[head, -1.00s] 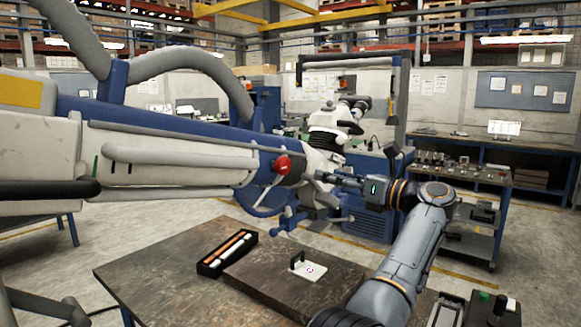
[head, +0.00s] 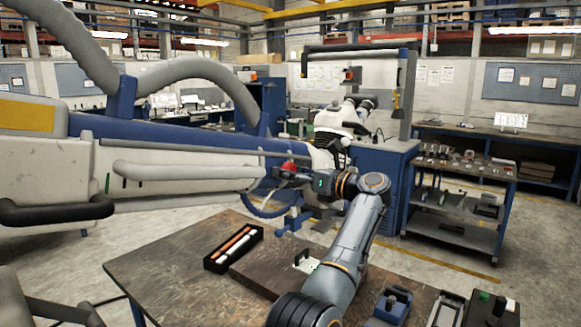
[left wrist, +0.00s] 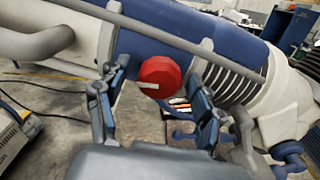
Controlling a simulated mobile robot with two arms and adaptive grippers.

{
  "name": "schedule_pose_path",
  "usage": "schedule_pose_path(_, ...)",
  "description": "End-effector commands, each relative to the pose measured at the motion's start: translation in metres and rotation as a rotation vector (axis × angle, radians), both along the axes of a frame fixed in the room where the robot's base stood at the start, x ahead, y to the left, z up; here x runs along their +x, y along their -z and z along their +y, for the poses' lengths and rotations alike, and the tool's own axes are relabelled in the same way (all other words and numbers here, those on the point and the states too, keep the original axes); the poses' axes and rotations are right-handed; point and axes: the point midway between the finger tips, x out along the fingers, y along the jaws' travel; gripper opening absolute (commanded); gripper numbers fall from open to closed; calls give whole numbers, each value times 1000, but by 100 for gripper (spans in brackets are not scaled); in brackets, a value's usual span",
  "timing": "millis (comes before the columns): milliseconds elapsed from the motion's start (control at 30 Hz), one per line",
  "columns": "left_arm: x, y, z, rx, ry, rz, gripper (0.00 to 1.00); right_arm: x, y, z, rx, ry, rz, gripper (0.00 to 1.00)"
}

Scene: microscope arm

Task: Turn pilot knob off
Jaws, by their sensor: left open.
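The red pilot knob (head: 289,168) sits on the side of the large blue and white microscope arm (head: 175,142). In the left wrist view the knob (left wrist: 160,74) is a round red cap with a short white mark on its left part, lying roughly level. My left gripper (head: 283,176) is at the knob in the head view, partly covering it. In the left wrist view its open fingers (left wrist: 160,98) stand left and right of the knob, with visible gaps on both sides. My right gripper is not in view.
A dark worktable (head: 150,268) stands below, with a black tray (head: 233,248) of orange and white rods and a brown board. A grey pipe (left wrist: 190,48) runs along the arm just above the knob. The microscope (head: 340,122) stands behind.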

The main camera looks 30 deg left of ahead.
Motion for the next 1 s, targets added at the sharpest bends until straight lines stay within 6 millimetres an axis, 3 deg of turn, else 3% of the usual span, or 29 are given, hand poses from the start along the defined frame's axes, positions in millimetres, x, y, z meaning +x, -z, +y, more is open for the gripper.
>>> schedule_pose_path(333, 0, 1, 3, 0, 1, 0, 65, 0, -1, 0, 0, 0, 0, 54)
schedule_pose_path(600, 0, 0, 3, 0, 1, 0, 13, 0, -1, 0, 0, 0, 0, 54)
schedule_pose_path(1000, 0, 0, 3, 3, 1, 72, 13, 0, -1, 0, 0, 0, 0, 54)
